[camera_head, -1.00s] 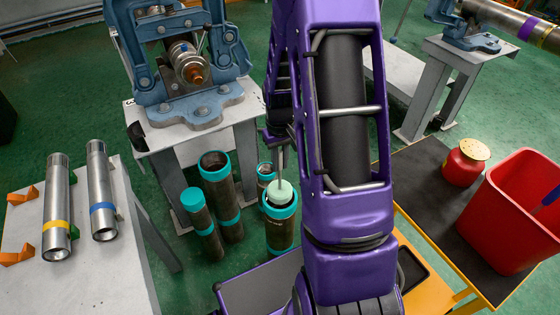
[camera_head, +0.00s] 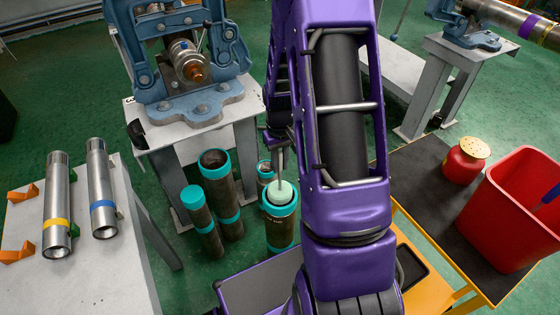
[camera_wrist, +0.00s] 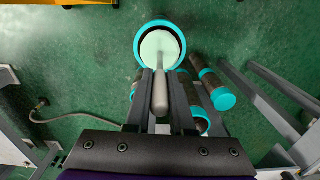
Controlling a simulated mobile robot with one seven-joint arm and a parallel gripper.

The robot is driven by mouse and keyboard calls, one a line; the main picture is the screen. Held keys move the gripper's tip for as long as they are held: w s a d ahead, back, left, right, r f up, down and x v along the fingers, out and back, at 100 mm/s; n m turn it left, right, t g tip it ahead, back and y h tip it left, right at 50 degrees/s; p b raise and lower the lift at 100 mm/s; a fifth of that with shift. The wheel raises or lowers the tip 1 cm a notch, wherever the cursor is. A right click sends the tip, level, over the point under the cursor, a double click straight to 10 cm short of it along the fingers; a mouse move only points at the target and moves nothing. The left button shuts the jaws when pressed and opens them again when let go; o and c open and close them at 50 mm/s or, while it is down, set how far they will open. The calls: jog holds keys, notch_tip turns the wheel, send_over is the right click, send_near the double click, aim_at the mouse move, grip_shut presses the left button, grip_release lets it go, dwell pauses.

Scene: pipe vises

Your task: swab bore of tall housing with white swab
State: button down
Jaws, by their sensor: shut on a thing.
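My gripper (camera_wrist: 161,80) is shut on the grey handle (camera_wrist: 160,98) of the white swab. The swab's pale, slightly greenish round head (camera_wrist: 160,45) points away from my gripper. In the head view the swab head (camera_head: 282,191) is at the mouth of a dark, teal-rimmed upright housing (camera_head: 280,234). I cannot tell how deep the head sits. My purple arm hides part of the area on the right in the head view.
Other teal-banded dark cylinders (camera_head: 227,192) stand close by on the green floor. A blue vise (camera_head: 190,75) sits on a stand behind them. Two metal pipes (camera_head: 58,205) lie on the left table. A red bin (camera_head: 510,215) and red can (camera_head: 465,160) are at right.

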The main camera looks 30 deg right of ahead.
aim_at(280, 170)
jog(key=shift+f, duration=2.4)
jog(key=shift+r, duration=0.1)
jog(key=shift+r+n+p, duration=0.55)
jog(key=shift+r+n, duration=0.05)
jog(key=shift+n, duration=0.5)
jog(key=shift+r+n+p, duration=0.45)
jog(key=shift+n, duration=0.65)
jog(key=m+b, duration=0.1)
jog(key=f+m, duration=0.1)
jog(key=m, duration=0.1)
jog(key=shift+f+m+b, duration=0.15)
jog(key=shift+m+b, duration=0.15)
jog(key=shift+b, duration=0.1)
jog(key=m, duration=0.2)
jog(key=f+m, duration=0.1)
jog(key=m, duration=0.2)
jog(key=shift+m, duration=0.3)
